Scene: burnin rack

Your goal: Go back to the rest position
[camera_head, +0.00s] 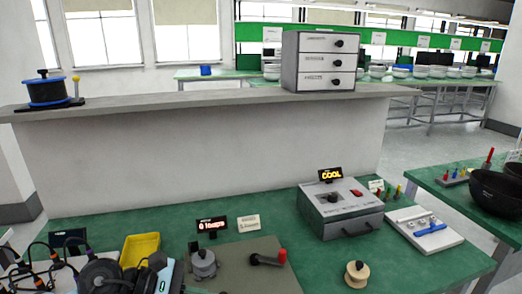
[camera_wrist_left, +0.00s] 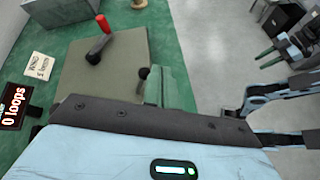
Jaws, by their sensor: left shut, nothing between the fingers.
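My left gripper (camera_wrist_left: 165,86) shows in the left wrist view beyond its dark bolted bar and light blue housing. It is shut with nothing held. It is over or near the grey-green board (camera_wrist_left: 118,60), which carries a crank with a red handle (camera_wrist_left: 102,24). In the head view, dark and light blue parts of my left arm are at the bottom left, beside the yellow bin (camera_head: 140,248). That board also shows in the head view (camera_head: 240,275), with a grey knobbed winder (camera_head: 203,263) on it.
A grey box with a "COOL" display (camera_head: 340,212) and a white tray (camera_head: 424,230) stand on the green bench (camera_head: 440,268). A wooden spool (camera_head: 357,275) is at the front. A raised ledge (camera_head: 200,104) runs behind. Black bowls (camera_head: 495,190) stand right.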

